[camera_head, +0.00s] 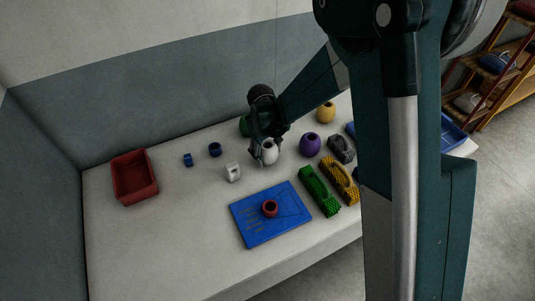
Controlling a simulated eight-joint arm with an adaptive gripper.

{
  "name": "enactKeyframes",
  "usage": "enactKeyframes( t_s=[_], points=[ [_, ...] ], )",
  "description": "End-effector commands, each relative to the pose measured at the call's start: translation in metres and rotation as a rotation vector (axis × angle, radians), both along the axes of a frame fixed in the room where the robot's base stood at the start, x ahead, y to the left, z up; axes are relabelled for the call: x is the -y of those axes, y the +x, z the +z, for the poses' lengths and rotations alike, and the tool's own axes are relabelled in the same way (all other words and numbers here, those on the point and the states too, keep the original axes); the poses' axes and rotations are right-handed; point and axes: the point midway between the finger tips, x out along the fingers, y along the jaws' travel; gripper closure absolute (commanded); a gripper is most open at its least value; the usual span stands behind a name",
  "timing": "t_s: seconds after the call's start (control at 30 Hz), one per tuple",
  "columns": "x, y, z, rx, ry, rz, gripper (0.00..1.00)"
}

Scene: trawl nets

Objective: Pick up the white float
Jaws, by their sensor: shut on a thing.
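The white float (270,154) is a rounded white piece near the middle of the white table. My gripper (263,157) reaches down over it from above, with its dark fingers around the float's sides. The gripper is shut on the float. The fingers and the arm hide part of the float's top and left side. I cannot tell whether the float touches the table or is slightly lifted.
A purple float (310,144) and a yellow float (326,112) stand to the right; a green one (244,125) is behind the gripper. A white block (233,172), blue board (250,222) with a red ring (270,208), and red bin (134,176) lie nearby.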

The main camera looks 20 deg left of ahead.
Motion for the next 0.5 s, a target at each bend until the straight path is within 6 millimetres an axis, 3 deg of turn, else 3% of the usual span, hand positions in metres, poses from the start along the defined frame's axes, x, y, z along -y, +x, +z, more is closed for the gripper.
enactKeyframes(
  t_s=[0.5],
  points=[
    [0.0,0.0,0.063,0.0,0.0,0.0,0.61]
  ],
)
